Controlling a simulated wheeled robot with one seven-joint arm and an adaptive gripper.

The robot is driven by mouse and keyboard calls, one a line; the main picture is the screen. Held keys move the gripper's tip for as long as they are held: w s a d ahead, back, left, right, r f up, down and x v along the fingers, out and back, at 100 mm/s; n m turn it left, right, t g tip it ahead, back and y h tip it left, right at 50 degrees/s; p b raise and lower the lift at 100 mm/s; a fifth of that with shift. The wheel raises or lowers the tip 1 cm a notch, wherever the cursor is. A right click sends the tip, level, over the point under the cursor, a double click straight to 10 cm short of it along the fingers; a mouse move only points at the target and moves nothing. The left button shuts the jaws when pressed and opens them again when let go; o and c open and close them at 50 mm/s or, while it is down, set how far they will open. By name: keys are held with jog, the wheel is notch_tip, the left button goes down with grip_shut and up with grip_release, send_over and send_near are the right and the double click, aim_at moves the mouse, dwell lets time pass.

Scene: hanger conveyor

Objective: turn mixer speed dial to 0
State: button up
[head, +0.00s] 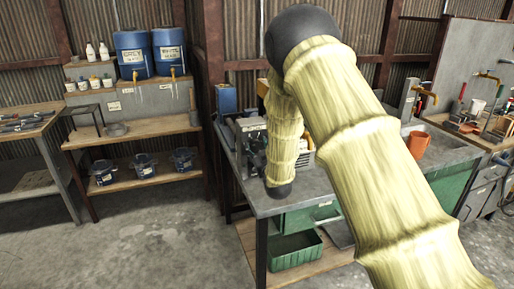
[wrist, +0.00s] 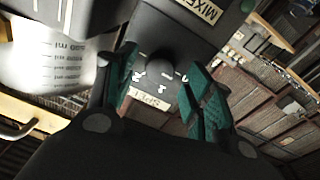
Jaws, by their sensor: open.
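The mixer (wrist: 185,35) is a dark housing with a "MIXER" label, seen upside down in the wrist view. Its speed dial (wrist: 162,68) is a dark round knob with white marks around it and a "SPEED" label (wrist: 147,97) beside it. The exact setting is hard to read. My gripper (wrist: 160,72) is open, with its teal-padded fingers on either side of the knob. I cannot tell whether either pad touches it. In the head view, a grey machine that looks like the mixer (head: 249,130) stands on the workbench (head: 285,203), partly hidden by my arm.
A translucent beaker with ml marks (wrist: 50,65) is close by the left finger. An orange container (head: 417,144) stands on the bench's right part. A green bin (head: 296,250) sits on the shelf below. Blue drums (head: 132,55) stand on a rack at left. Floor at front left is clear.

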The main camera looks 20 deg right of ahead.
jog(key=s, duration=1.1)
jog(key=shift+f, duration=0.35)
jog(key=shift+a+f, duration=0.1)
